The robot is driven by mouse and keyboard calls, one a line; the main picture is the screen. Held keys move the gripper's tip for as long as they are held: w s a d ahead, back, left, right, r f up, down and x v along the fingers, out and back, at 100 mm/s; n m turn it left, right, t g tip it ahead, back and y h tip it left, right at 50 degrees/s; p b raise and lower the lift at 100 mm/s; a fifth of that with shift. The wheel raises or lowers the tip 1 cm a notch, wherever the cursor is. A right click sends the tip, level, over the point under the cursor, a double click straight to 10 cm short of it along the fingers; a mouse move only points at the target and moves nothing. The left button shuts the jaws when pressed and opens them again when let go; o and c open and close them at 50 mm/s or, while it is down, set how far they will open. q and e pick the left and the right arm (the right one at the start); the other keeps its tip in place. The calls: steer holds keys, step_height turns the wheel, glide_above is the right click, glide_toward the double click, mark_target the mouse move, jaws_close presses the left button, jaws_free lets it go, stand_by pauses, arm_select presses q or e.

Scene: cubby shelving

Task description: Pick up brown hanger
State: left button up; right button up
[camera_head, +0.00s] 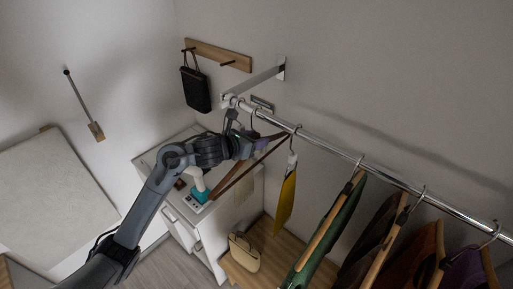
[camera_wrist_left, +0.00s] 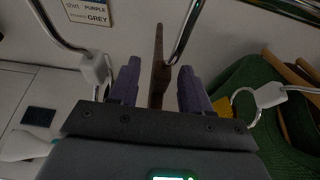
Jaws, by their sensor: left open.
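The brown hanger (camera_head: 228,184) hangs from the metal rail near its left end, with no garment visible on it. My left gripper (camera_head: 262,145) is at the hanger's upper part, just below the rail. In the left wrist view, the hanger (camera_wrist_left: 159,50) stands edge-on between the two purple fingers of the open left gripper (camera_wrist_left: 158,85), with gaps visible on both sides. The hanger's hook (camera_wrist_left: 184,35) rises beside it. My arm hides part of the hanger in the head view. My right gripper is out of view.
The rail (camera_head: 335,147) runs to the lower right. A yellow item (camera_head: 286,199) hangs closest to the brown hanger, then a green garment (camera_head: 335,232) and several others. A white cabinet (camera_head: 237,236) stands below the gripper. A black bag (camera_head: 195,89) hangs on a wall rack (camera_head: 218,55).

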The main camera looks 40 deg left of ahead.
arm_select(q)
steer(key=shift+x, duration=1.2)
steer(key=shift+c, duration=0.2)
jaws_close()
